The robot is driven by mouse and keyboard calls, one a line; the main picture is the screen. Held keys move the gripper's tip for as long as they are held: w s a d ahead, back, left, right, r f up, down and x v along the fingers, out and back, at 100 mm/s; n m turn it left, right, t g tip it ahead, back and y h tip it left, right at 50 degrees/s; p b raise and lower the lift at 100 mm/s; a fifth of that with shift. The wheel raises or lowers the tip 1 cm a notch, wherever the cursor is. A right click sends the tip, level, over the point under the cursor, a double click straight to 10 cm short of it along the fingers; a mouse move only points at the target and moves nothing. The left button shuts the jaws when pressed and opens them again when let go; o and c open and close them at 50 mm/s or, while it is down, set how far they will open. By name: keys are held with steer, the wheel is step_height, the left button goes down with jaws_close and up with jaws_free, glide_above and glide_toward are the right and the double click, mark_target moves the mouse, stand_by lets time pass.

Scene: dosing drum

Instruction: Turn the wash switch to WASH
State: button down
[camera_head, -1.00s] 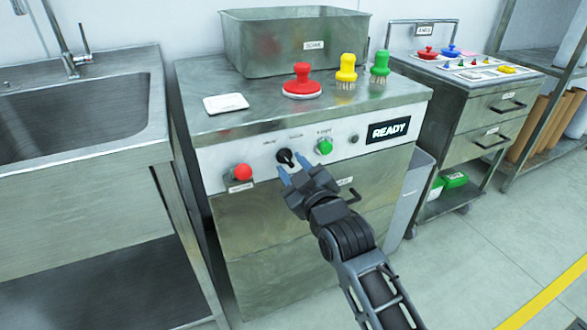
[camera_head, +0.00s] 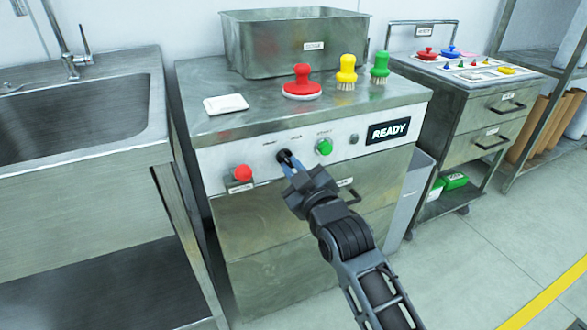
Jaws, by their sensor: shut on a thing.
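The wash switch (camera_head: 283,154) is a small black rotary knob on the white control panel of the steel machine, between the red button and the green button. My gripper (camera_head: 288,161) reaches it from the front and below. Its blue-tipped fingers are shut on the switch and hide much of it. The labels above the switch are too small to read, and I cannot tell which way its pointer stands.
On the panel are a red button (camera_head: 243,173), a green button (camera_head: 324,147) and a READY display (camera_head: 388,130). Red, yellow and green brushes and a steel bin (camera_head: 292,48) stand on top. A sink (camera_head: 75,110) is left, a cart (camera_head: 470,110) right.

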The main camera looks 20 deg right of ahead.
steer(key=m+p, duration=0.1)
steer(key=m, duration=0.4)
steer(key=shift+a+m+p, duration=0.2)
steer(key=shift+m+p, duration=0.2)
steer(key=m, duration=0.6)
steer(key=shift+a, duration=0.1)
stand_by(0.3)
steer(key=c, duration=1.2)
jaws_free()
steer(key=shift+o, duration=0.2)
steer(key=s+p, duration=0.1)
steer(key=s, duration=0.6)
steer(key=shift+s, duration=0.4)
